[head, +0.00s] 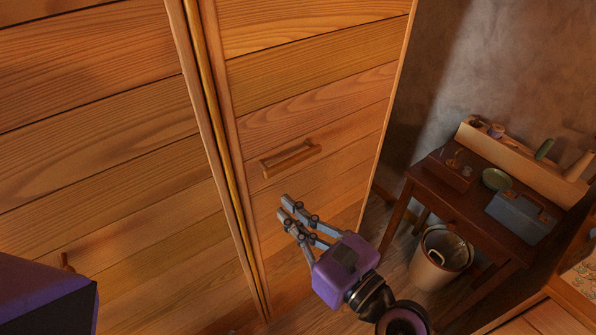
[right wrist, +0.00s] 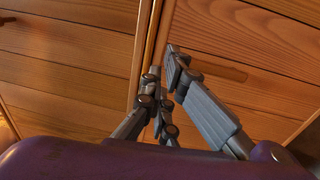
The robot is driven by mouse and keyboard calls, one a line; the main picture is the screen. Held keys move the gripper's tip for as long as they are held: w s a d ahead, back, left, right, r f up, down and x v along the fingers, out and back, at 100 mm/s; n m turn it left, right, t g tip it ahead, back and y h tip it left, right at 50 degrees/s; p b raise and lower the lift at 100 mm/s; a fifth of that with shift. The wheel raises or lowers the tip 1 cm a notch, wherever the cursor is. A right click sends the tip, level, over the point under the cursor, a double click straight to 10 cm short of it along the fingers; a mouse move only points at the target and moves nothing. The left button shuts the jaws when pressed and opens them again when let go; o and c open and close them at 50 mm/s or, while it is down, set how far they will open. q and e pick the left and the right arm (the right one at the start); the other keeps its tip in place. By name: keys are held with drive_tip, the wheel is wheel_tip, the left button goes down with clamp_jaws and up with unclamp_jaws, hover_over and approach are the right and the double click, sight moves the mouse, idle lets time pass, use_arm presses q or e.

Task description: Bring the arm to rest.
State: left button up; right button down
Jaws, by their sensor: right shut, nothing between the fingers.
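My right gripper (head: 285,208) has a purple body and grey jointed fingers. It is in front of the right wooden door (head: 320,95), below that door's wooden handle (head: 290,158) in the head view. Its fingers are shut and hold nothing. In the right wrist view, the fingertips (right wrist: 164,66) point toward the seam between the two doors. I cannot tell whether they touch the wood. A purple and black part of mine shows at the lower left of the head view, with no fingers in sight.
The left door (head: 100,130) is beside the right one. A dark side table (head: 470,208) stands at the right with a blue box (head: 521,217), a green dish (head: 496,179) and a wooden box (head: 450,170). A bin (head: 440,258) stands near it on the floor.

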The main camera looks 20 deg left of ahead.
drive_tip(key=w+d+f+n+t+h, duration=0.1)
drive_tip(key=w+d+f+n+h, duration=0.1)
drive_tip(key=d+f+n+h, duration=0.4)
drive_tip(key=w+d+f+n+t+h, duration=0.1)
drive_tip(key=w+d+f+n+h, duration=0.1)
drive_tip(key=d+f+n, duration=0.7)
use_arm(q)
drive_tip(key=shift+w+d+r+p, duration=0.1)
drive_tip(key=shift+d+r+p, duration=0.3)
drive_tip(key=shift+r+p, duration=0.65)
use_arm(e)
drive_tip(key=s+d+f+n+g+h, duration=0.1)
drive_tip(key=s+d+f+n+h, duration=0.2)
drive_tip(key=s+d+f+n, duration=0.2)
drive_tip(key=s+d+f+n+g+h, duration=0.2)
drive_tip(key=s+d+f+n, duration=0.3)
drive_tip(key=s+d+f, duration=0.6)
drive_tip(key=s+f+h, duration=0.1)
drive_tip(key=s+f, duration=0.1)
drive_tip(key=s, duration=0.3)
drive_tip(key=shift+f+h, duration=0.2)
drive_tip(key=shift+h, duration=0.1)
use_arm(q)
drive_tip(key=shift+f, duration=0.2)
